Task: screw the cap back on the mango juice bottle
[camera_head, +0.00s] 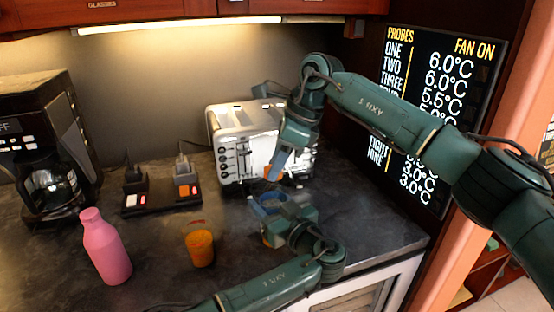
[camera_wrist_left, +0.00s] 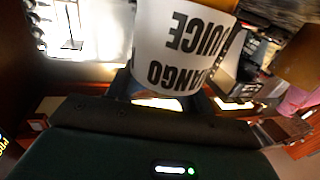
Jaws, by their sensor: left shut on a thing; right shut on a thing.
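The mango juice bottle shows close up in the left wrist view by its white label (camera_wrist_left: 180,48) with dark letters, upside down there. My left gripper (camera_head: 270,215) is shut on the bottle, low over the counter in front of the toaster. In the head view the gripper and arm mostly hide the bottle. My right gripper (camera_head: 272,173) reaches down from above, just above and behind my left gripper. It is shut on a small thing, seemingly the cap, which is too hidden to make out. I cannot tell whether the cap touches the bottle.
A silver toaster (camera_head: 236,145) stands close behind the grippers. The counter's edge is at right.

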